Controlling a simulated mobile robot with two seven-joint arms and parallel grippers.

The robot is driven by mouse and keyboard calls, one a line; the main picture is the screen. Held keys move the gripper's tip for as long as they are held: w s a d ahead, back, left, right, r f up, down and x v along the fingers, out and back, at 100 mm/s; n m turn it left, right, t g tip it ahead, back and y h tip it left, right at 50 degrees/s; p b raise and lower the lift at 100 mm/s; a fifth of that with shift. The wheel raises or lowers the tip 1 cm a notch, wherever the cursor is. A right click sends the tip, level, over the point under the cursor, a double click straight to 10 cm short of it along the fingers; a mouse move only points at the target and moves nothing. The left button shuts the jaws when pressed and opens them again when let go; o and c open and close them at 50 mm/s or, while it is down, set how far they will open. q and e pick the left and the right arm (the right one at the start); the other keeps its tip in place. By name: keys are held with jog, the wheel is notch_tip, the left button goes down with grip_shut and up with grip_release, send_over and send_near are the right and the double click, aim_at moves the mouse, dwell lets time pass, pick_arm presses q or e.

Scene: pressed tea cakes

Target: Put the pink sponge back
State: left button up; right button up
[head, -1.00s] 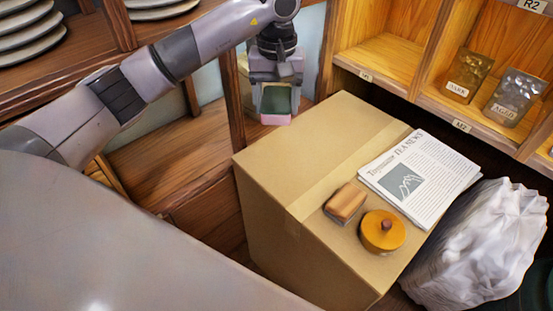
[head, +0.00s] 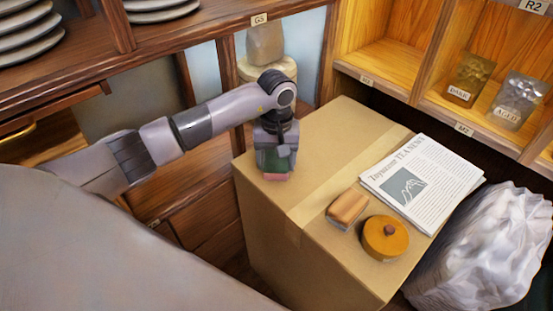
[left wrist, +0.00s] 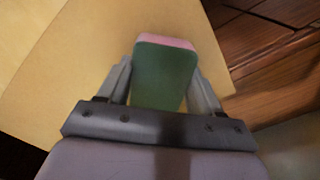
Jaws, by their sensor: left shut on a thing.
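The pink sponge (head: 276,177) has a dark green side and is held in my left gripper (head: 275,160), over the left corner of the cardboard box in the head view. In the left wrist view the sponge (left wrist: 165,75) sits between the two fingers (left wrist: 163,90), its green face towards the camera and its pink edge at the far end. Whether the sponge touches the box top cannot be told. My right gripper is in no view.
The cardboard box (head: 290,130) bears a newspaper (head: 422,180), a brown block-shaped brush (head: 347,208) and a round orange lidded thing (head: 385,237). A crumpled white bag (head: 485,245) stands at right.

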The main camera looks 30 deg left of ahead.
pick_arm(q)
jog(key=shift+f, duration=0.15)
jog(key=o, duration=0.9)
jog(key=shift+o, duration=0.2)
jog(key=shift+r, duration=0.3)
notch_tip(320, 180, up, 12)
jog(key=p, duration=0.1)
jog(key=shift+f, duration=0.1)
